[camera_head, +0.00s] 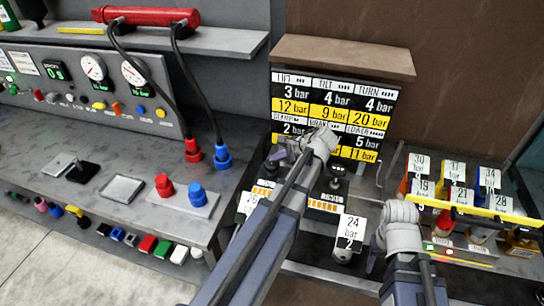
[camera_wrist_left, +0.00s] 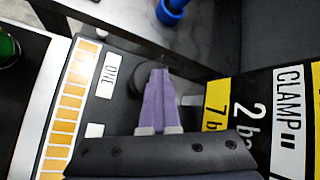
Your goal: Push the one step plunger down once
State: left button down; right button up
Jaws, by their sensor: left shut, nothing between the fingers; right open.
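My left gripper (camera_wrist_left: 158,75) is shut and empty, its purple fingers pressed together and pointing down at a dark panel. A dark round plunger cap (camera_wrist_left: 127,88) sits beside and partly behind the fingers, close to a white label reading ONE (camera_wrist_left: 108,75). I cannot tell whether the fingertips touch the cap. In the head view the left gripper (camera_head: 279,155) is low in front of the pressure board, and my left arm hides most of the panel below it. My right gripper (camera_head: 375,252) is at lower right, largely hidden by its wrist, away from the panel.
The pressure board (camera_head: 330,110) stands just behind the left gripper. An orange segmented bar (camera_wrist_left: 65,110) runs along the panel. Hanging 24 bar tag (camera_head: 350,232) and a rack of tagged bottles (camera_head: 460,205) are to the right. A bench with gauges (camera_head: 95,68) and hoses is at left.

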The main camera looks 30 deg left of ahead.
aim_at(275, 164)
dwell(0.4)
pick_arm(q)
jog(key=shift+r+p, duration=2.45)
jog(key=shift+p, duration=0.05)
pick_arm(e)
jog(key=shift+r, duration=2.45)
pick_arm(q)
notch_tip(275, 164, up, 5)
jog(key=p, duration=0.5)
pick_arm(e)
notch_tip(275, 164, up, 5)
